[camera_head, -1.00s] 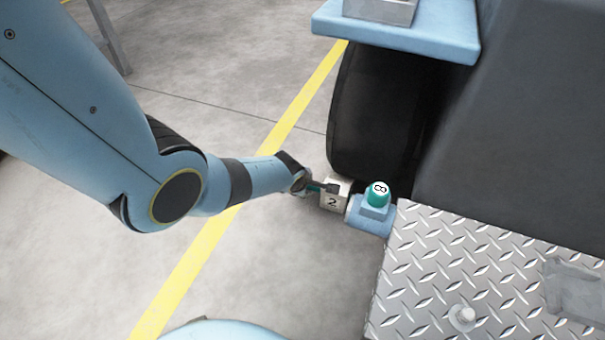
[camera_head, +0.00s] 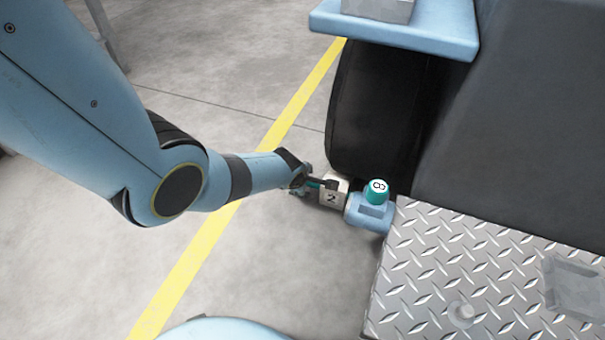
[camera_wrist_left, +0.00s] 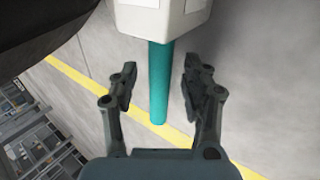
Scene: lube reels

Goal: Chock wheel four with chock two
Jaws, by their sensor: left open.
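Chock two (camera_head: 331,198) is a pale block with a dark 2 on its face. It sits at the foot of the black wheel (camera_head: 375,105) in the head view; I cannot tell whether it touches the tyre. In the left wrist view, the pale chock (camera_wrist_left: 160,18) is at the top, and its teal handle (camera_wrist_left: 158,85) points back between my fingers. My left gripper (camera_head: 315,188) is open, with one finger on each side of the handle and visible gaps. My right gripper is out of view. No number shows on the wheel.
A blue block (camera_head: 368,214) with a teal knob (camera_head: 377,191), marked like an 8, is close right of the chock. A diamond-plate step (camera_head: 450,270) is at lower right, and a blue ledge (camera_head: 440,30) overhangs the wheel. Floor with a yellow line (camera_head: 290,115) is clear at left.

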